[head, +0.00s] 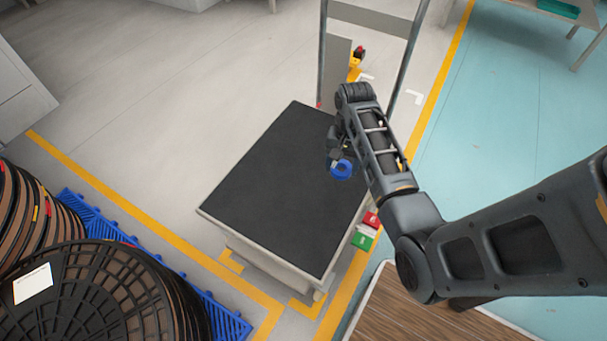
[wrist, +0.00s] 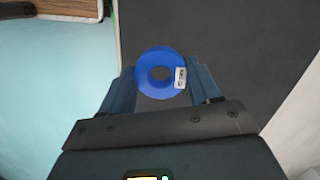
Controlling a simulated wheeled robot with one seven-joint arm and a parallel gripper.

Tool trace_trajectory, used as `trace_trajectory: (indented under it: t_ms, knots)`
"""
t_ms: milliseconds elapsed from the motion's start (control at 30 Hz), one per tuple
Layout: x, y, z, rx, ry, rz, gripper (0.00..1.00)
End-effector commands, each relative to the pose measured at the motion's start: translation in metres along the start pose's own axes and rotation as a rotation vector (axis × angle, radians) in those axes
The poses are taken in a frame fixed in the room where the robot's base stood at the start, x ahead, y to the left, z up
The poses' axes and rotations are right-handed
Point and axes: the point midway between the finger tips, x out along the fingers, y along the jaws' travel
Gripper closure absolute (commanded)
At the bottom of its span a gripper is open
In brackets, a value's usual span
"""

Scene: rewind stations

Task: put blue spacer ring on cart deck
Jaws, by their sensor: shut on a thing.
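The blue spacer ring (head: 341,169) is held by my gripper (head: 336,158) over the right part of the cart deck (head: 270,180), a dark flat top with a light rim. In the wrist view the ring (wrist: 152,74) sits between the two fingers of my gripper (wrist: 160,82), with a white label on its right side. My gripper is shut on it. The dark deck (wrist: 230,35) fills the background behind the ring. I cannot tell the exact gap between ring and deck.
The deck is bare. The cart's upright handle frame (head: 405,50) stands at the far end. Red and green boxes (head: 366,232) are at its right side. Large reels (head: 90,295) on a blue pallet (head: 100,215) stand left. A wooden table (head: 420,310) is at lower right.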

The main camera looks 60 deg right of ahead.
Motion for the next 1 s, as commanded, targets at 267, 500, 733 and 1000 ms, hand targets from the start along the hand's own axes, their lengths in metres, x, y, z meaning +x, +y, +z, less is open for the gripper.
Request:
trace_trajectory:
  t_ms: [267, 500, 733, 1000]
  knots:
    - [0.011, 0.001, 0.003, 0.075, -0.002, -0.008, 0.69]
    - [0.045, -0.04, 0.028, 0.072, -0.002, -0.007, 0.69]
    - [0.069, -0.071, 0.046, 0.074, 0.0, -0.009, 0.69]
    - [0.083, -0.079, 0.05, 0.076, 0.0, -0.009, 0.69]
